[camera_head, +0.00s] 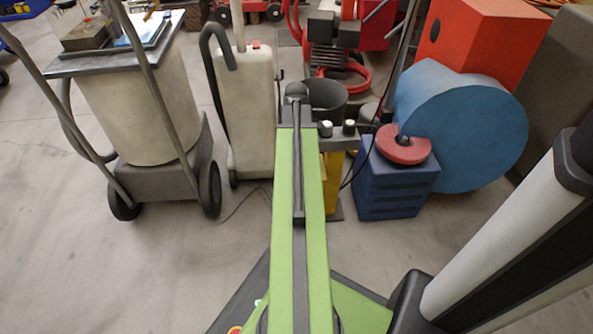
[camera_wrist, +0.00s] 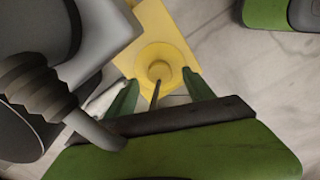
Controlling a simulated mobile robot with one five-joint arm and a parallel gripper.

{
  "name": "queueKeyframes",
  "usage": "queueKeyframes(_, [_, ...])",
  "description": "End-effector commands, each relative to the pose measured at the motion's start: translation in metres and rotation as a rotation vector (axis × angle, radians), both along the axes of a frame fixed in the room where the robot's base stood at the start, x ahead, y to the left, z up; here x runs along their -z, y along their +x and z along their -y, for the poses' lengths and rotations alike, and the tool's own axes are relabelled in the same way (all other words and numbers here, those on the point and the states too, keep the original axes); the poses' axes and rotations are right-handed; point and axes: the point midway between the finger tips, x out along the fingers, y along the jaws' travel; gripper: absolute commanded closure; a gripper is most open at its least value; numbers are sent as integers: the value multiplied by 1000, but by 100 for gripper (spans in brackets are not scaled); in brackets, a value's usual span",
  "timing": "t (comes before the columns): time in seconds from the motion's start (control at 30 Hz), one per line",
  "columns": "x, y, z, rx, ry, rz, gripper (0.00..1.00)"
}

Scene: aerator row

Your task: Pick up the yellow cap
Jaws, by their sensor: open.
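The yellow cap (camera_wrist: 158,58) is a round yellow disc with a darker raised centre. It shows in the wrist view near the top middle, against a flat yellow surface (camera_wrist: 152,18). My gripper (camera_wrist: 160,77) is open, with one green finger on either side of the cap's lower edge. A thin dark rod (camera_wrist: 155,96) shows between the fingers and overlaps the cap's centre. I cannot tell whether the fingers touch the cap. In the head view my arm hides the cap and gripper; part of a yellow body (camera_head: 331,180) shows beside the arm.
In the wrist view a grey machine part (camera_wrist: 95,35) with a ribbed hose (camera_wrist: 38,95) crowds the left. The head view shows a blue box (camera_head: 392,188) right of my arm and a cream tank (camera_head: 245,110) left. Open floor (camera_head: 90,270) lies front left.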

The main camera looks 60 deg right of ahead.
Motion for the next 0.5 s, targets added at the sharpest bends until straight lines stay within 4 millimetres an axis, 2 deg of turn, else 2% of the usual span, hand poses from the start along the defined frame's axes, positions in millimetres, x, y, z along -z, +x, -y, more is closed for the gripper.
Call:
queueKeyframes(0.03, [19, 0, 0, 0, 0, 0, 38])
queueKeyframes(0.1, [27, 0, 0, 0, 0, 0, 38])
queueKeyframes(0.37, [24, 0, 0, 1, 0, 0, 38])
queueKeyframes(0.5, [24, 0, 0, 1, 0, 0, 56])
